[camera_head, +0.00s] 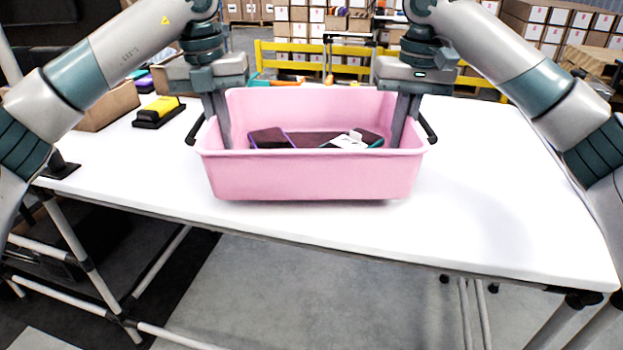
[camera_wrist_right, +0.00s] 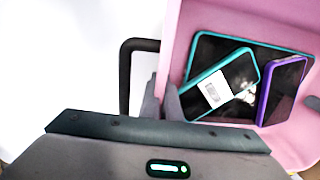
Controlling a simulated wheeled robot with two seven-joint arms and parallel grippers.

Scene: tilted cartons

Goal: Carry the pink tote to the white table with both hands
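The pink tote (camera_head: 310,178) is upright over the white table (camera_head: 480,200), near its front edge. A thin shadow shows under it; I cannot tell if it rests or hangs just above. My left gripper (camera_head: 220,125) is at the tote's left wall and my right gripper (camera_head: 402,120) at its right wall, both pointing down beside the black handles. In the right wrist view the fingers (camera_wrist_right: 163,104) sit close together on either side of the pink wall (camera_wrist_right: 172,65). Phone-like items lie inside, one teal-edged (camera_wrist_right: 215,85) and one purple-edged (camera_wrist_right: 283,90).
A yellow and black object (camera_head: 158,111) and an open carton (camera_head: 108,108) are on the table's left. The table's right side is bare. A yellow barrier (camera_head: 285,50) and shelves of cartons stand behind.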

